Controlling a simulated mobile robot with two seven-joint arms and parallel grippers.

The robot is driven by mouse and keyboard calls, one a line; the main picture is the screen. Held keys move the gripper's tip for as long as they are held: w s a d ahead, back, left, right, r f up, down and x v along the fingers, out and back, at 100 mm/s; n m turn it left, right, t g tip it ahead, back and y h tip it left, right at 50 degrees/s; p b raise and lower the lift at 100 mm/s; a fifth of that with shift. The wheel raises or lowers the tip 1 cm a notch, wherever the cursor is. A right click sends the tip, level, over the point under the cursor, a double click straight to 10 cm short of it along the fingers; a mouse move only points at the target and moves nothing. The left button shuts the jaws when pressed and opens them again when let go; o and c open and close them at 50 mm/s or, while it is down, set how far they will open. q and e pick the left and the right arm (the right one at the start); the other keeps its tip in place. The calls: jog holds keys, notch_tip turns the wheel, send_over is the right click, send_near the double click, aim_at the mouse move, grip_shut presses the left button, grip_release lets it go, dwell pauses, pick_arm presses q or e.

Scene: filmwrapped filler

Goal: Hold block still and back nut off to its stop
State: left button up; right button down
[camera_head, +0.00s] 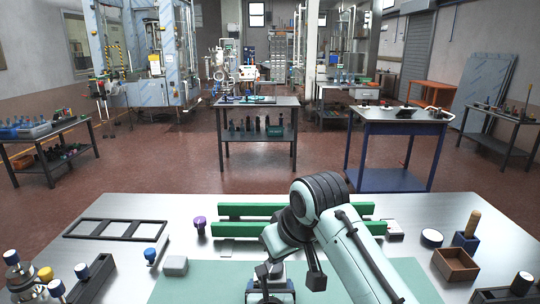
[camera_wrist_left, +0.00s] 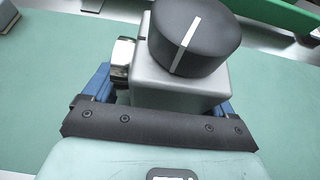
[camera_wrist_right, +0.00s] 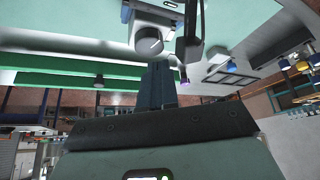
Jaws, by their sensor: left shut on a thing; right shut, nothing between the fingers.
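A grey block (camera_wrist_left: 185,90) sits over the green mat, with a black round cap (camera_wrist_left: 195,35) with a white line on top. I take the cap as the nut. A shiny metal piece (camera_wrist_left: 122,55) shows at the block's left side. My left gripper (camera_wrist_left: 160,98) is shut on the block, its blue fingers at either side; it also shows in the head view (camera_head: 270,290). My right gripper (camera_wrist_right: 160,66) is shut and empty, its tips close to the round cap (camera_wrist_right: 148,40); contact cannot be told. In the head view my right arm partly hides the block.
Two green rails (camera_head: 240,229) lie behind the mat (camera_head: 215,275). A purple knob (camera_head: 199,224), a black frame (camera_head: 115,229) and a small grey block (camera_head: 175,265) are to the left. A wooden box (camera_head: 456,264) and round container (camera_head: 431,238) stand to the right.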

aim_at(284, 278)
jog(key=shift+f, duration=3.45)
jog(key=shift+w, duration=0.1)
jog(key=shift+w+d, duration=0.1)
jog(key=shift+d, duration=0.3)
jog(key=shift+w+d, duration=0.1)
jog(key=shift+d, duration=0.2)
jog(key=shift+w+d, duration=0.2)
jog(key=shift+d, duration=0.1)
jog(key=shift+w+d, duration=0.2)
jog(key=shift+d, duration=0.1)
